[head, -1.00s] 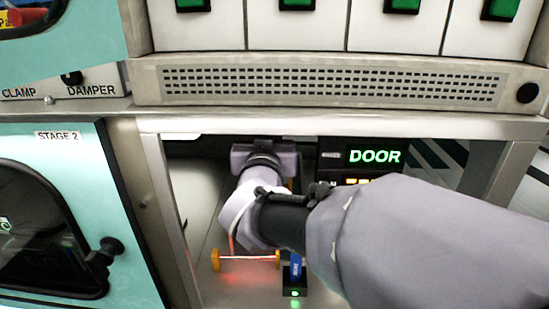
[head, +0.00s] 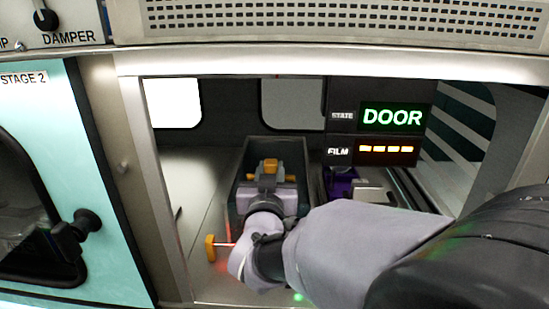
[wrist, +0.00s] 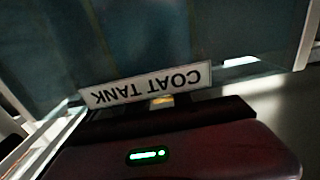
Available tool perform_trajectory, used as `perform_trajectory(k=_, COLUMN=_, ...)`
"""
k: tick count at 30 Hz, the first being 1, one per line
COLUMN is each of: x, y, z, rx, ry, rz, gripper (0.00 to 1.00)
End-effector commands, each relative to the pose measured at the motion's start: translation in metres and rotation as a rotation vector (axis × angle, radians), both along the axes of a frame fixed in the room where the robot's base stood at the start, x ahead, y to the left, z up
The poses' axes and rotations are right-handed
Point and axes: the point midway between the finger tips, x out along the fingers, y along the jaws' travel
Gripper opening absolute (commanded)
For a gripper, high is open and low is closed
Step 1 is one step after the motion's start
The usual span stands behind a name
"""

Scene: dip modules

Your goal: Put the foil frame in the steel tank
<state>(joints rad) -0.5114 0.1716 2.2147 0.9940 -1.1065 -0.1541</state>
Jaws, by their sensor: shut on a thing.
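In the head view my gripper (head: 270,182) is over a dark grey, open-topped tank (head: 246,152) inside the bay. It is shut on an orange-handled piece, apparently the foil frame (head: 270,167). An orange crosspiece shows on both sides of the gripper. The rest of the frame is hidden by the gripper and tank, so its depth in the tank cannot be told. In the wrist view an upside-down COAT TANK label (wrist: 145,85) lies beside bluish walls. The fingers and frame are not clear there.
An orange-ended rod (head: 211,248) stands at the front left, close to my wrist. A purple item (head: 341,184) and metal parts lie right of the tank. The DOOR display (head: 393,116) is behind. Bay posts flank the opening; floor left of the tank is mostly clear.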

Motion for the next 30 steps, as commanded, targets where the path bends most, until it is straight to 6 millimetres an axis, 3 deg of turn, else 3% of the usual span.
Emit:
perform_trajectory(k=5, x=0.0, y=0.0, z=-0.004, rx=0.0, ry=-0.001, rz=0.0, gripper=0.0)
perform_trajectory(k=6, x=0.0, y=0.0, z=-0.004, rx=0.0, ry=0.0, rz=0.0, gripper=0.31)
perform_trajectory(k=9, x=0.0, y=0.0, z=-0.003, rx=0.0, ry=0.0, rz=0.0, gripper=0.49)
perform_trajectory(k=20, x=0.0, y=0.0, z=0.002, rx=-0.001, ry=0.001, rz=0.0, gripper=0.49)
perform_trajectory(k=23, x=-0.014, y=0.001, z=0.001, rx=0.0, ry=0.001, rz=0.002, gripper=0.49)
perform_trajectory(k=30, x=-0.075, y=0.004, z=0.002, rx=0.0, ry=0.0, rz=0.005, gripper=0.49)
